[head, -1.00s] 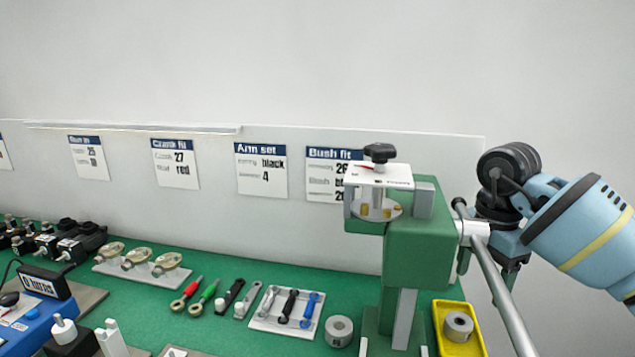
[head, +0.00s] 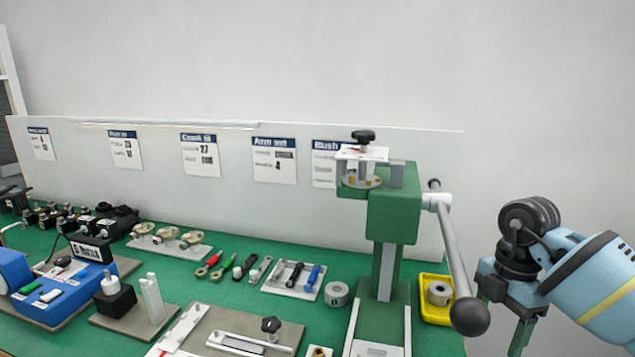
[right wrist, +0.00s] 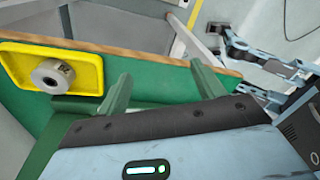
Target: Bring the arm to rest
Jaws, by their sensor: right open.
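My right arm comes in from the right in the head view, bent at its dark wrist joint (head: 528,222). Its gripper hangs below this, beside the bench's right end, and its fingers are mostly hidden there. In the right wrist view my right gripper (right wrist: 161,88) is open, with two green fingers apart and nothing between them. The bench's wooden edge and the yellow tray (right wrist: 50,88) with a grey ring (right wrist: 52,75) lie beyond the fingers. My left gripper is in no view.
A green press (head: 393,215) stands at the bench's right, its lever ending in a dark knob (head: 470,317) near my right arm. The yellow tray (head: 434,317) sits beside it. Tools, a small tray (head: 270,289) and fixtures cover the green bench leftwards. Open space lies right of the bench.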

